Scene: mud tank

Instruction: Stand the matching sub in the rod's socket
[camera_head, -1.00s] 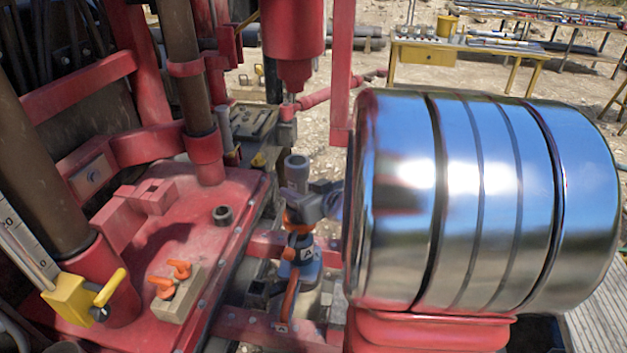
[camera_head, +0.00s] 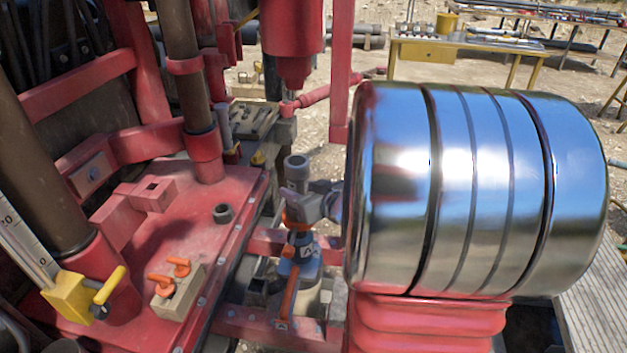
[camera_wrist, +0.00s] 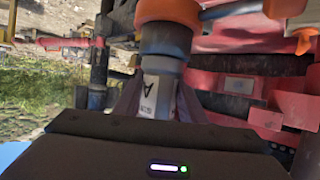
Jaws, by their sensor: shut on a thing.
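A grey tubular sub (camera_head: 297,165) stands about upright in the head view, its hollow top showing. My gripper (camera_head: 315,203) closes around it below the top. In the wrist view my gripper (camera_wrist: 155,105) is shut on the sub, whose white label (camera_wrist: 147,97) reads A. A grey cylinder section and an orange collar (camera_wrist: 168,38) lie beyond the fingers, in line with the sub. In the head view an orange collar (camera_head: 297,222) and a blue-grey part marked A (camera_head: 305,250) are below the gripper. The rod's socket is hidden; I cannot tell whether the sub touches it.
A large chrome cylinder (camera_head: 480,190) blocks the view on the right. The red deck (camera_head: 170,245) on the left bears a small hollow dark stub (camera_head: 222,213) and a block with orange handles (camera_head: 178,290). A red spindle (camera_head: 293,70) hangs above and behind the sub.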

